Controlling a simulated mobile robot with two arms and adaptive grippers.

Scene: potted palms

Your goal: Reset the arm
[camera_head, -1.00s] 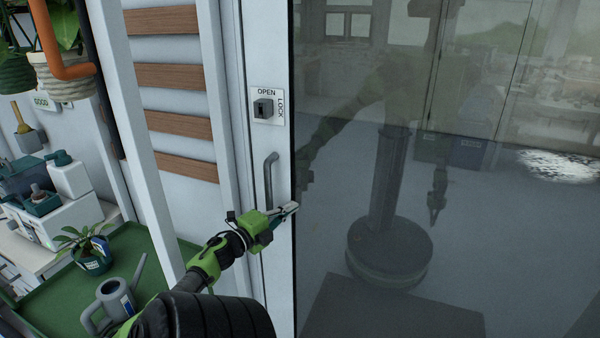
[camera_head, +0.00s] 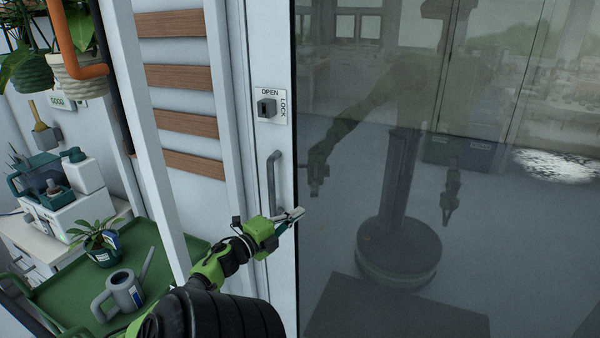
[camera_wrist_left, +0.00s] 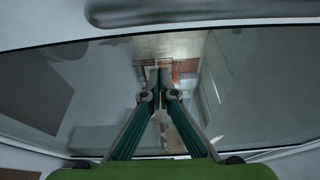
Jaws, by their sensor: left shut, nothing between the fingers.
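My left arm reaches in from the bottom of the head view. My left gripper (camera_head: 292,217) is shut and empty. It is just below and to the right of the grey door handle (camera_head: 273,182) and in front of the door's glass edge. In the left wrist view the closed fingertips (camera_wrist_left: 160,82) meet in front of the glass, and a grey bar, seemingly the handle, crosses the top. I cannot tell whether the fingertips touch the door. My right gripper shows only as a reflection in the glass.
A glass door (camera_head: 400,200) fills the right side. An OPEN/LOCK switch (camera_head: 266,107) sits above the handle. At left, a green tray (camera_head: 150,240) carries a watering can (camera_head: 120,293) and a potted plant (camera_head: 103,250). Hanging planters (camera_head: 80,78) are at upper left.

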